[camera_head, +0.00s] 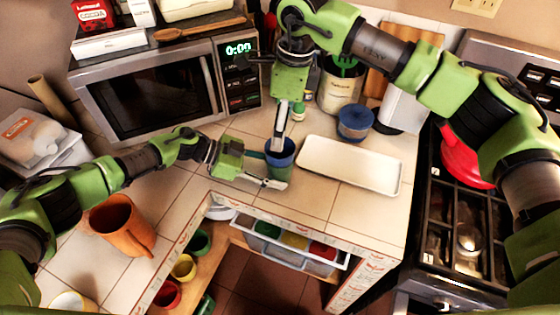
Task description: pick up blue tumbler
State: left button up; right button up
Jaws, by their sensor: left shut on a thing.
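The blue tumbler (281,160) stands upright near the front edge of the tiled counter (318,205), left of a white tray. My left gripper (268,170) reaches in from the left, low over the counter, and is shut on the tumbler, with one finger passing in front of it. My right gripper (279,140) hangs down from above, its fingertips at the tumbler's rim; they overlap the rim in the picture. I see its fingers edge-on, so their opening does not show. The lower part of the tumbler is partly hidden by the left finger.
The white tray (350,166) lies close on the right. The stove (450,235) with a red pan (465,160) is right.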

aim_at(280, 161)
jog(key=f, duration=0.8)
jog(key=shift+s+a, duration=0.15)
jog(key=shift+a, duration=0.15)
jog(key=c, duration=1.4)
